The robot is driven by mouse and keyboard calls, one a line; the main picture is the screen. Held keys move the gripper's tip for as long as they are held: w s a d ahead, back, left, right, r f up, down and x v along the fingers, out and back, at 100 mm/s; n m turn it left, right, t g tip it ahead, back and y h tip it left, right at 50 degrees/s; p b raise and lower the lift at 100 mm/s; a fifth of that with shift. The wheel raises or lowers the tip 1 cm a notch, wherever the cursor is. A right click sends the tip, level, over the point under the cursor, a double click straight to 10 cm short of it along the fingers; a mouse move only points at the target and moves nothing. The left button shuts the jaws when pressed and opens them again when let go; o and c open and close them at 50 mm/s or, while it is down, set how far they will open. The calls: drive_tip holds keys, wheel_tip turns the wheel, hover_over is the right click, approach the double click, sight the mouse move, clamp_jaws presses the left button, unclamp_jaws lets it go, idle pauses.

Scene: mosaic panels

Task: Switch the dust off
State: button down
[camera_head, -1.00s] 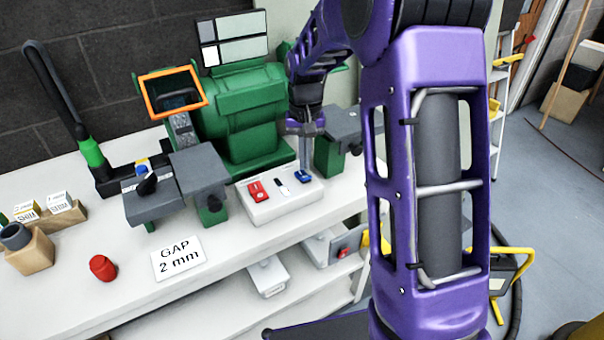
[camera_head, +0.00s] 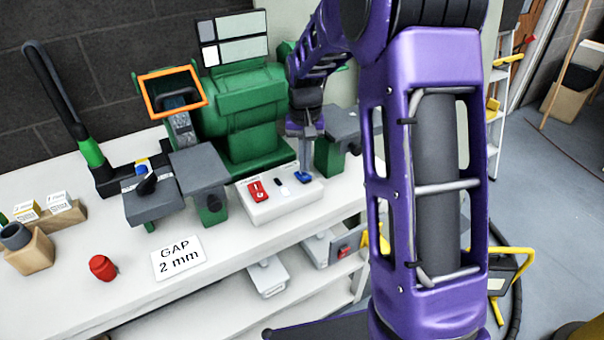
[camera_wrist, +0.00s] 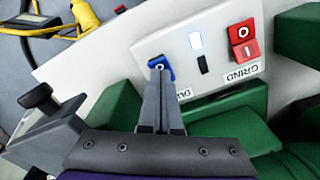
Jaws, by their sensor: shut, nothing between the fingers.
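A white switch box (camera_head: 270,210) stands on the bench in front of the green grinder. It carries a red rocker switch (camera_head: 257,191) and a blue rocker switch (camera_head: 303,176). In the wrist view the red switch (camera_wrist: 243,40) is marked O and I, with a GRIND label beside it. The blue switch (camera_wrist: 161,66) has a partly hidden label beginning "DU". A white patch (camera_wrist: 196,40) and a dark patch (camera_wrist: 203,65) lie between the switches. My gripper (camera_wrist: 160,82) is shut and empty, its tips at the blue switch; I cannot tell whether they touch it.
The green grinder (camera_head: 238,125) with grey rests (camera_head: 200,170) stands close behind the box.

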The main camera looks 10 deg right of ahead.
sight(305, 176)
drive_tip(key=shift+f, duration=0.95)
idle(0.3)
drive_tip(key=shift+r+p, duration=2.7)
drive_tip(key=shift+r, duration=0.85)
